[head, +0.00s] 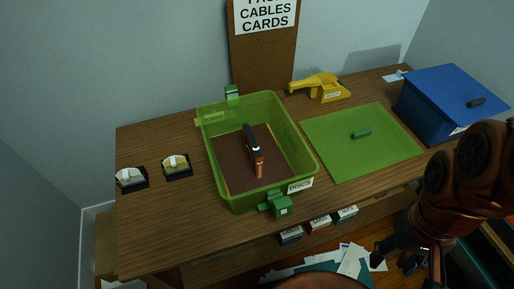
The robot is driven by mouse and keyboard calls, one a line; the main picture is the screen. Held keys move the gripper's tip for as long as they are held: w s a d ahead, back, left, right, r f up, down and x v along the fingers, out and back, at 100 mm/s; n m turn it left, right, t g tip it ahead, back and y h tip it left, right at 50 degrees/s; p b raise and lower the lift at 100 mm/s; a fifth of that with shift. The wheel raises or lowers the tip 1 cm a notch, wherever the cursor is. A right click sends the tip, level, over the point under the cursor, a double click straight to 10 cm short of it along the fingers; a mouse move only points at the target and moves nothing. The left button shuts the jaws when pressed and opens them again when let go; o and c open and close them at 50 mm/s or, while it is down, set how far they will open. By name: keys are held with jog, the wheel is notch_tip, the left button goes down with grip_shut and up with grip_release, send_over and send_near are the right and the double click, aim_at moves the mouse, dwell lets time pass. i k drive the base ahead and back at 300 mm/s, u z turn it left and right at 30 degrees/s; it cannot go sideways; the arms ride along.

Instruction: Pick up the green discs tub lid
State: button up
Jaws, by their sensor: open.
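The green discs tub lid (335,155) is a flat green panel. It lies on the wooden table to the right of the tub, with a small dark green handle (362,133) near its middle. The open green tub (222,188) carries a "DISCS" label on its front and has green clips at its front and back. A dark and orange-brown object (256,158) stands inside it. My gripper (396,257) is at the lower right, in front of and below the table edge, apart from the lid. It is open and looks empty; my arm partly hides it.
A blue box (440,100) with a dark handle stands right of the lid. A yellow tool (320,87) lies behind the lid. Two switches (176,165) sit at the table's left. Labelled small boxes (319,224) are below the front edge. Papers (352,262) litter the floor.

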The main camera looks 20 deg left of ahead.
aim_at(352, 143)
jog(key=u, duration=0.05)
jog(key=i, duration=0.35)
jog(key=u, duration=0.7)
